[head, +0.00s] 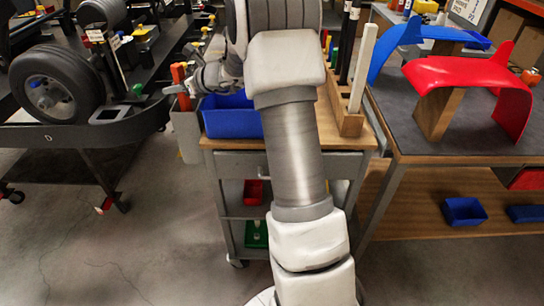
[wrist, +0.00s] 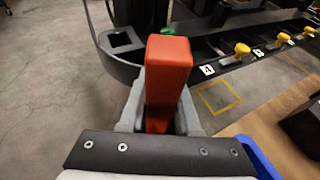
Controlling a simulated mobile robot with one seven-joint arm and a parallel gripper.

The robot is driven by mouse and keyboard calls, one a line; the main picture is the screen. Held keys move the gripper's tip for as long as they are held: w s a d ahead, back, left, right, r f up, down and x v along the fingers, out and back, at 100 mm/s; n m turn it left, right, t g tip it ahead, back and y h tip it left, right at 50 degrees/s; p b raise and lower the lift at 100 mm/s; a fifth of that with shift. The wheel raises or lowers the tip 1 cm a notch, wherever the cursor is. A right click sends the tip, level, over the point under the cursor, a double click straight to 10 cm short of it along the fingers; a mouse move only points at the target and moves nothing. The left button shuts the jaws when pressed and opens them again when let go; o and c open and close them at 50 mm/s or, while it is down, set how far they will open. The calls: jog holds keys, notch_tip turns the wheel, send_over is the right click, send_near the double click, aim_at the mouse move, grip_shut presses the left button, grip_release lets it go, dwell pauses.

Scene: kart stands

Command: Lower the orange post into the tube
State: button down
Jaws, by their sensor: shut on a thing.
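The orange post (wrist: 167,85) stands up between the fingers of my gripper (wrist: 160,118) in the wrist view. In the head view the post (head: 179,78) shows beside my gripper (head: 182,88), left of the blue bin. My gripper is shut on it. A dark square tube with an open top (head: 111,114) is at the near right corner of the left kart stand, left of the post. The tube (wrist: 121,40) also shows in the wrist view, beyond and left of the post. The post appears apart from it. Its lower end is hidden.
The kart stand (head: 60,134) holds a black wheel (head: 57,83). A blue bin (head: 231,117) sits on the cart under my arm, with a grey holder (head: 188,135) at its side. A table (head: 450,130) with red and blue panels is right.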

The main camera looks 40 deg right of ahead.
jog(key=shift+f+b, duration=0.6)
jog(key=shift+f, duration=0.1)
dwell(0.4)
jog(key=c, duration=0.5)
grip_release()
jog(key=shift+c, duration=0.2)
